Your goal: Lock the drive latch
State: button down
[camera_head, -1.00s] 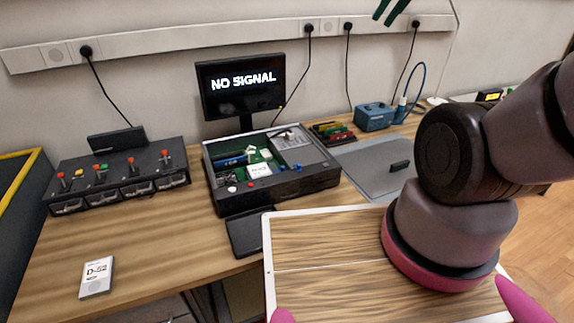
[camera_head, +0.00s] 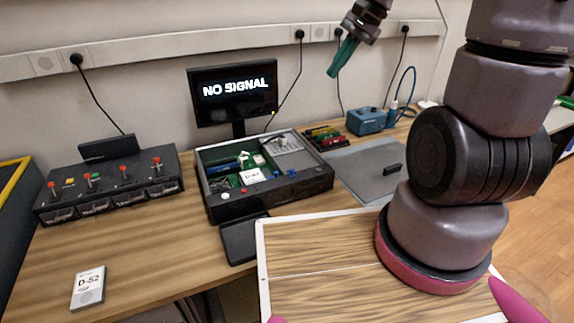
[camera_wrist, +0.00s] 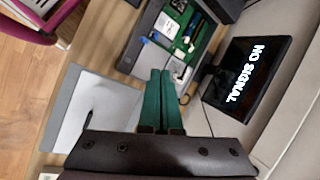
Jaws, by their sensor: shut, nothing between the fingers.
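My gripper (camera_head: 335,73) has teal fingers and hangs high in front of the wall, right of the monitor. In the wrist view its fingers (camera_wrist: 160,75) lie side by side, shut and empty, apart from everything. A black drive unit (camera_head: 110,187) stands at the left of the desk, with several front bays and red-tipped levers. Which lever is the drive latch, and whether it is locked, I cannot tell. A white drive labelled D-52 (camera_head: 89,288) lies on the desk in front of the unit.
An open computer case (camera_head: 265,203) with boards inside stands mid-desk, before a monitor (camera_head: 234,105) reading NO SIGNAL. A grey mat (camera_head: 360,165) and a blue soldering station (camera_head: 368,121) are to the right. Cables hang from the wall strip. Bare desk surrounds the white drive.

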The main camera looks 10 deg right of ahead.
jog(key=w+f+m+g+y, duration=0.25)
jog(key=w+f, duration=0.25)
jog(key=f, duration=0.7)
jog(key=m+y, duration=0.2)
jog(key=m, duration=0.3)
send_near(299, 169)
notch_tip(299, 169, up, 4)
jog(key=shift+a+f+h, duration=0.1)
jog(key=shift+a+h, duration=0.15)
jog(key=shift+a, duration=0.05)
jog(key=x, duration=0.9)
jog(key=shift+s+a+f, duration=0.15)
jog(key=shift+f, duration=0.15)
jog(key=a, duration=0.2)
jog(key=shift+s+a+f, duration=0.15)
jog(key=shift+a+f, duration=0.1)
jog(key=shift+a, duration=0.05)
jog(key=shift+a+f, duration=0.15)
jog(key=shift+a, duration=0.65)
jog(key=shift+s, duration=0.1)
